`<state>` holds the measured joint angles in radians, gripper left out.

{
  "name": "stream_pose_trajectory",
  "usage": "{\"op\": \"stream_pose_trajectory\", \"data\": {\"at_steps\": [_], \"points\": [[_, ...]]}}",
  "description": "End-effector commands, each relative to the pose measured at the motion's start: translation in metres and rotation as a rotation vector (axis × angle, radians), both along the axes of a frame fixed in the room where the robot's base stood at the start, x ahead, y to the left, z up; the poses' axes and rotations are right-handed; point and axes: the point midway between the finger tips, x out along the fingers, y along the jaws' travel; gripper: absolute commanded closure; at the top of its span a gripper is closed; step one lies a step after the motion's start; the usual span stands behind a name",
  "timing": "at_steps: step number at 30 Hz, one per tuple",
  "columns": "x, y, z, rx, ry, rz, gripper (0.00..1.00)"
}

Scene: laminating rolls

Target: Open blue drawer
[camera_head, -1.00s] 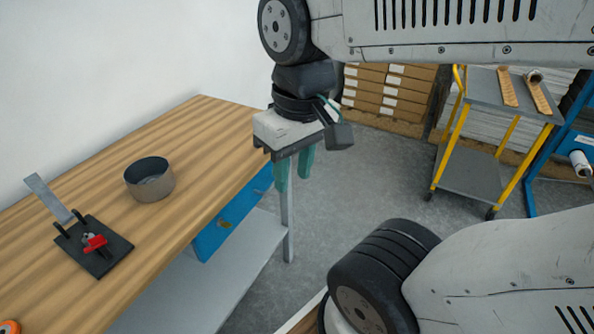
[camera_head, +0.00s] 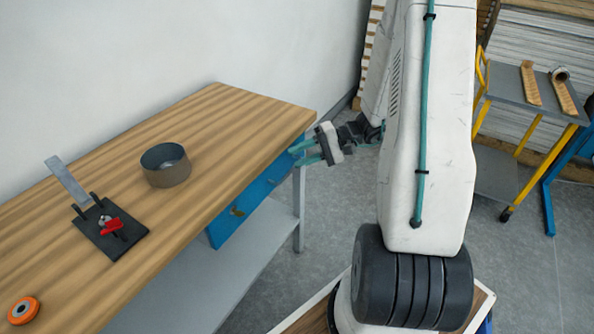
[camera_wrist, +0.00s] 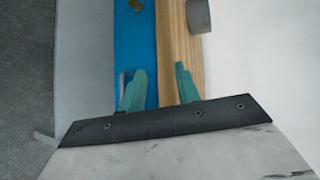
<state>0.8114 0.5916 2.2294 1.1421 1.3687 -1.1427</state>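The blue drawer (camera_head: 222,231) sits under the wooden tabletop at the table's right end. Its front carries a small brass-coloured handle (camera_head: 238,211). In the wrist view the blue front (camera_wrist: 135,45) runs up the picture, with the handle (camera_wrist: 136,5) at the top edge. My gripper (camera_head: 294,156) is beside the table's far right corner, its teal fingers pointing left toward the table. The gripper is apart from the handle. Whether the drawer is fully closed is hard to tell.
The wooden table (camera_head: 235,110) holds a round grey bowl (camera_head: 166,172), a black clamp device with a red part (camera_head: 112,226) and an orange roll (camera_head: 23,310). A grey shelf (camera_head: 240,265) lies below the drawer. A yellow-framed cart (camera_head: 520,95) stands at the right.

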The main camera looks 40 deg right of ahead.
Motion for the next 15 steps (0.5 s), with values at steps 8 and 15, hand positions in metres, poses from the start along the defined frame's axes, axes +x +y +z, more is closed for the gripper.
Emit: {"op": "stream_pose_trajectory", "data": {"at_steps": [8,15], "points": [[-0.002,-0.068,-0.081,0.083,-0.093,-0.294,0.68],[0.003,-0.073,-0.098,0.087,-0.113,-0.348,0.68]]}}
